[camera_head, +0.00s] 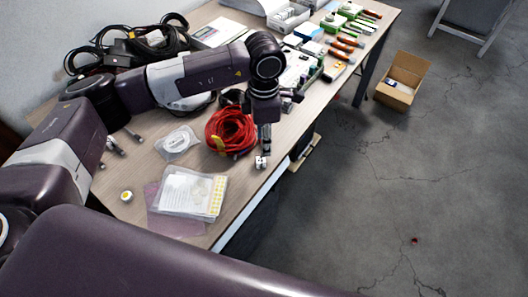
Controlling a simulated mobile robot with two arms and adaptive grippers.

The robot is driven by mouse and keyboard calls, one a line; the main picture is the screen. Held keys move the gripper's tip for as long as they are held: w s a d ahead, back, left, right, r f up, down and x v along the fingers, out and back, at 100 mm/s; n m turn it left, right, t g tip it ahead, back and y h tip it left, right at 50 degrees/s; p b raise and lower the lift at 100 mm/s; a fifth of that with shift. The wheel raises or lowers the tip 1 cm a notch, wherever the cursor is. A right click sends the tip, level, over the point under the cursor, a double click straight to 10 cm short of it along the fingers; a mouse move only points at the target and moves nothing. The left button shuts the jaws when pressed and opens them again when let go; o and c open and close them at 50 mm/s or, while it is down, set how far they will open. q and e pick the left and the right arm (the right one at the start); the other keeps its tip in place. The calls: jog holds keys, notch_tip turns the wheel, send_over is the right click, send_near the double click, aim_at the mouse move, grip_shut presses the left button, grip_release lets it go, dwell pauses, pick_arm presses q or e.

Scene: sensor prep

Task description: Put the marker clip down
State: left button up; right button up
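My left arm reaches in from the left over the table. Its gripper (263,160) points down close to the table's front edge, just right of a coil of red cable (231,131). Small pale shapes show at its fingertips. They are too small to tell whether they are only the fingertips or also a held piece, so I cannot make out the marker clip for certain. My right gripper is out of view; a purple link of mine crosses the bottom of the picture.
A clear case (189,192) lies on a purplish sheet (165,222) at the near end of the table (138,213). Trays and tools crowd the far end. An open cardboard box (398,93) stands on the floor.

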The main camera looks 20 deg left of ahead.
pick_arm(q)
jog(key=shift+r+b, duration=0.3)
jog(key=shift+r, duration=1.85)
